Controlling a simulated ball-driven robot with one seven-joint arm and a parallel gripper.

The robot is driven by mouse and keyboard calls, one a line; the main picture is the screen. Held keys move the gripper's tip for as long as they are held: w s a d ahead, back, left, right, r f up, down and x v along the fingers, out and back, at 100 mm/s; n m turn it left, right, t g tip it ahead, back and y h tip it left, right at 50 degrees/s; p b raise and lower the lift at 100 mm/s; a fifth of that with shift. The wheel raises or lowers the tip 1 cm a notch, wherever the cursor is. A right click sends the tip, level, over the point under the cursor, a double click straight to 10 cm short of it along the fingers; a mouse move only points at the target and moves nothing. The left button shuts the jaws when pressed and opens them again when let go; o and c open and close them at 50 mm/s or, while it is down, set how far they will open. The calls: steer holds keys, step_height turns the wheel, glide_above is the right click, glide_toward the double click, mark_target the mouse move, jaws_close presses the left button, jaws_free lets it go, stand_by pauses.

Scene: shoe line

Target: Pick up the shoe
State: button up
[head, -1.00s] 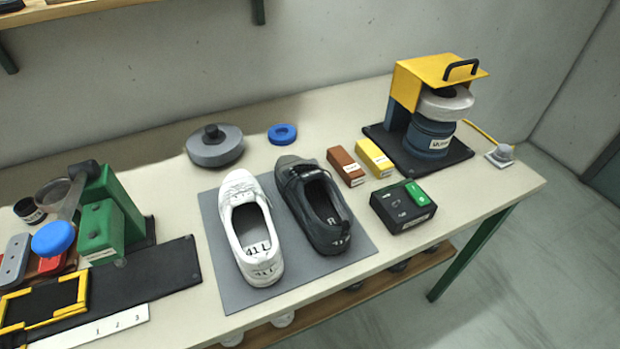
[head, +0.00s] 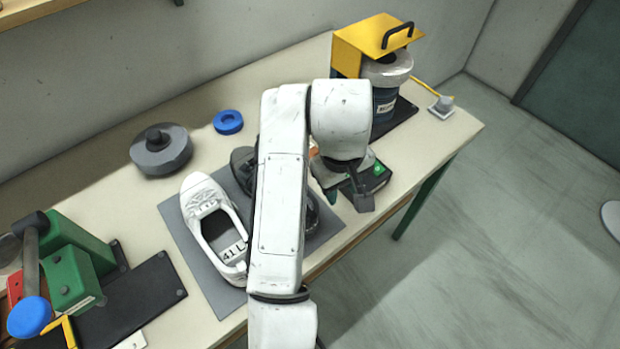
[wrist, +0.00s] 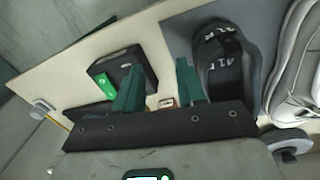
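The white shoe (head: 207,205), with "41 L" inside, lies on a grey mat (head: 195,250) on the bench; part of it shows at the right of the wrist view (wrist: 297,75). The dark grey shoe (head: 242,165) lies beside it on the mat, mostly hidden behind my arm in the head view. Its marked heel end shows in the wrist view (wrist: 222,60). My gripper (head: 347,195) hangs over the bench's front side, right of the dark shoe. Its two green fingers (wrist: 158,85) are apart with nothing held between them.
A black box with a green top part (wrist: 125,75) stands close to my gripper. A yellow-topped press (head: 375,45) is at the back right.

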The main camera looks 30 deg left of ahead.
steer(key=s+a+r+n+g, duration=0.1)
steer(key=s+a+r+n, duration=0.1)
steer(key=s+a, duration=0.3)
steer(key=s+a+r+n, duration=0.1)
steer(key=s+a+r, duration=0.15)
steer(key=a, duration=0.35)
steer(key=f, duration=0.1)
steer(key=f+b, duration=0.1)
steer(key=f, duration=0.2)
steer(key=shift+a+f, duration=0.15)
steer(key=shift+a, duration=0.2)
steer(key=shift+f+p, duration=0.35)
steer(key=shift+f, duration=2.7)
steer(key=shift+c, duration=0.4)
jaws_close()
steer(key=shift+r, duration=0.1)
